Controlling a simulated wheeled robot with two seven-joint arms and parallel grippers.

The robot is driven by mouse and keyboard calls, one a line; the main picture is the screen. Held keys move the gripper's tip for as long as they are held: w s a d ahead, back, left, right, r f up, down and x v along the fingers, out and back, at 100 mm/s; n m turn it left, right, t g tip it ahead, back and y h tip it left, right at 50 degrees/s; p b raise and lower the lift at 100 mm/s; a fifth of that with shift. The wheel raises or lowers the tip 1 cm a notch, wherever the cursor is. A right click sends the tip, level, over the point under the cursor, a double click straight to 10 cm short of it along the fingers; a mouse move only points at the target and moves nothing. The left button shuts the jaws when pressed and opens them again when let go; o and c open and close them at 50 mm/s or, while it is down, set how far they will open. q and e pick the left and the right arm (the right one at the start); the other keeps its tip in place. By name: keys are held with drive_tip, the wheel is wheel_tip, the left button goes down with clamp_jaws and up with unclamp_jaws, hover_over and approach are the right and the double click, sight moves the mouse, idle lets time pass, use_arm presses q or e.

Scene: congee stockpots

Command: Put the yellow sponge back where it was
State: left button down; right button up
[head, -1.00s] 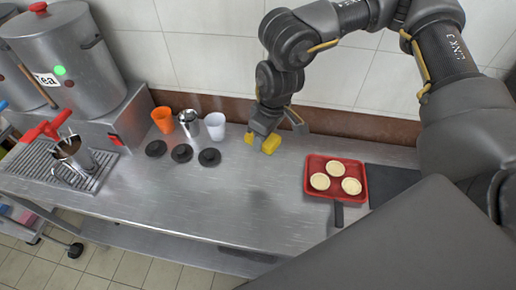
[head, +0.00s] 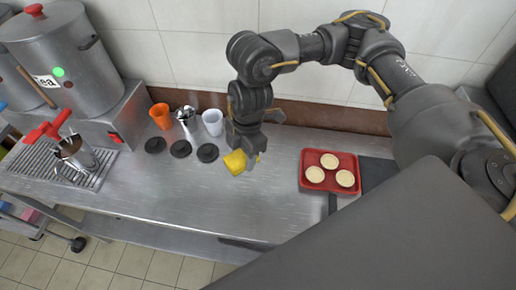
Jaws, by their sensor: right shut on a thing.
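The yellow sponge (head: 235,162) is in the head view, just right of the black lids on the steel counter. My right gripper (head: 245,158) reaches down from above and is shut on the sponge. The gripper fingers hide part of the sponge. I cannot tell whether the sponge touches the counter or is a little above it. My left gripper does not show.
Several cups (head: 212,123) and black lids (head: 207,152) stand left of the gripper. A red tray (head: 330,157) with three pastries lies to the right, beside a dark board (head: 377,172). Large steel urns (head: 75,65) stand at far left. The counter front (head: 180,195) is clear.

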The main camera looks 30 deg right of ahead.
drive_tip(key=w+d+f, duration=0.4)
drive_tip(key=d, duration=0.1)
drive_tip(key=w+d+f+p, duration=0.1)
drive_tip(key=w+d+f, duration=0.3)
drive_tip(key=w+f, duration=0.1)
drive_tip(key=shift+w+d+f, duration=0.15)
drive_tip(key=shift+w+d, duration=0.05)
drive_tip(key=shift+d, duration=0.15)
drive_tip(key=shift+w+d+f, duration=0.1)
drive_tip(key=shift+f, duration=0.85)
drive_tip(key=shift+w+d+f, duration=0.1)
drive_tip(key=shift+f, duration=0.8)
drive_tip(key=shift+f, duration=0.1)
drive_tip(key=o, duration=0.5)
drive_tip(key=shift+f, duration=0.1)
drive_tip(key=o, duration=0.4)
drive_tip(key=shift+o, duration=0.2)
drive_tip(key=shift+s, duration=0.1)
